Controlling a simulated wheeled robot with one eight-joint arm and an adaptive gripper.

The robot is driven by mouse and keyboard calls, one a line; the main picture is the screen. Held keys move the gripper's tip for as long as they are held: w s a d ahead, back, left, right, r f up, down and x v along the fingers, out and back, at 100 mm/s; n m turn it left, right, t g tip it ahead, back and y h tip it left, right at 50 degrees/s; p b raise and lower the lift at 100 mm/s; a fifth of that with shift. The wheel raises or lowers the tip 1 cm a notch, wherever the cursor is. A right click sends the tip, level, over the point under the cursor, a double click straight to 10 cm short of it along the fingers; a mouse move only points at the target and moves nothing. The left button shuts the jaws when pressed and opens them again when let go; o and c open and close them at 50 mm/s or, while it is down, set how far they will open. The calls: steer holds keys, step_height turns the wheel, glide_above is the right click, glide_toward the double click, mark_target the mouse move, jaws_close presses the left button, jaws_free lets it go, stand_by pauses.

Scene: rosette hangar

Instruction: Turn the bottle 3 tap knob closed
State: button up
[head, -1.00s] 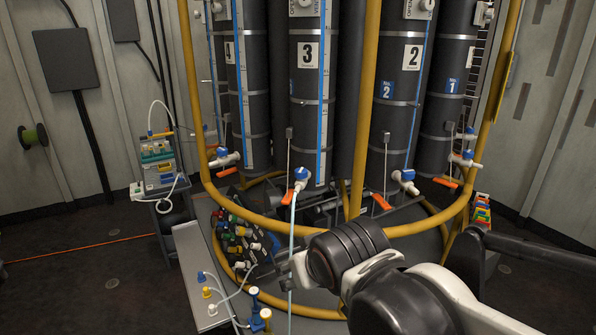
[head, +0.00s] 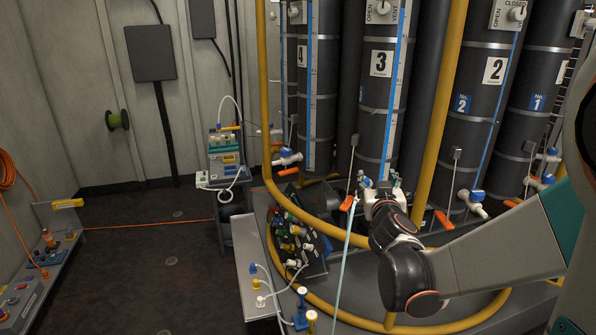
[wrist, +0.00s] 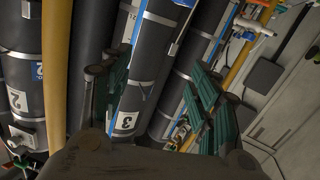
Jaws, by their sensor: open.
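Bottle 3 (head: 378,110) is a dark cylinder with a white "3" label and a blue strip; the label also shows in the wrist view (wrist: 126,122). At its foot is the tap with a blue knob (head: 366,182), mostly hidden behind my gripper. My gripper (head: 384,184) is just to the right of this knob in the head view; I cannot tell whether they touch. In the wrist view my gripper (wrist: 165,95) is open, its green-padded fingers well apart with nothing held between them. A blue-and-white part, perhaps this tap, is at the top edge.
A yellow rail (head: 300,212) circles the bottles, and a yellow upright (head: 440,110) stands right of bottle 3. A pale tube (head: 346,255) hangs from the tap area. Bottle 4's tap (head: 288,157) is at left, bottle 2's tap (head: 472,198) at right. Floor at left is open.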

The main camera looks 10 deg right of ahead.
steer(key=w+d+f+n+t+y+p, duration=0.1)
steer(key=w+d+f+t+y, duration=0.2)
steer(key=f, duration=0.6)
steer(key=shift+g+y, duration=0.3)
steer(key=shift+g, duration=0.3)
steer(key=w, duration=0.4)
steer(key=w+d+b, duration=0.1)
steer(key=w, duration=0.4)
steer(key=w+d+b, duration=0.1)
steer(key=w, duration=0.3)
steer(key=shift+w+r, duration=0.25)
steer(key=c, duration=1.1)
